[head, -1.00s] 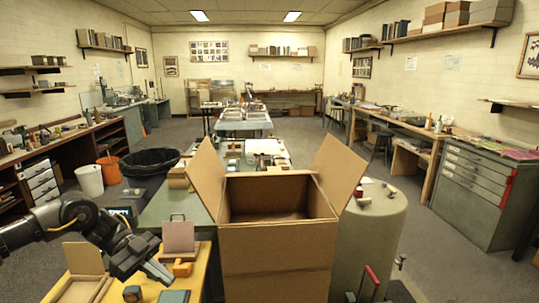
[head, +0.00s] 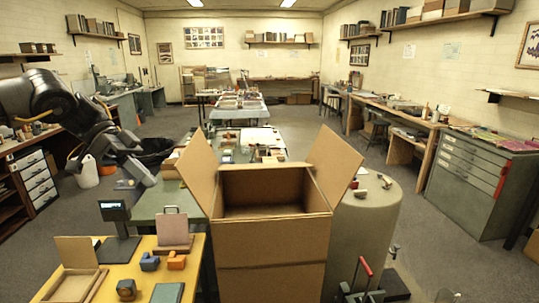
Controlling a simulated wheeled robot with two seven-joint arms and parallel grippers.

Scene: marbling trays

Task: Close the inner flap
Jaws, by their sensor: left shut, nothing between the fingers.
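An open cardboard box (head: 272,235) stands upright in the middle of the head view, its inside empty as far as I can see. Its left flap (head: 197,172) stands up and leans outward to the left. Its right flap (head: 336,165) stands up and leans outward to the right. My left gripper (head: 146,178) is shut and empty, raised to the left of the left flap and apart from it, with its fingers pointing down and right. My right gripper is not in view.
A yellow table (head: 200,262) at the lower left holds a small screen on a stand (head: 116,215), an orange block (head: 176,261) and a blue block (head: 149,262). A round grey-green table (head: 385,215) stands right of the box. A red handle (head: 364,266) rises at lower right.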

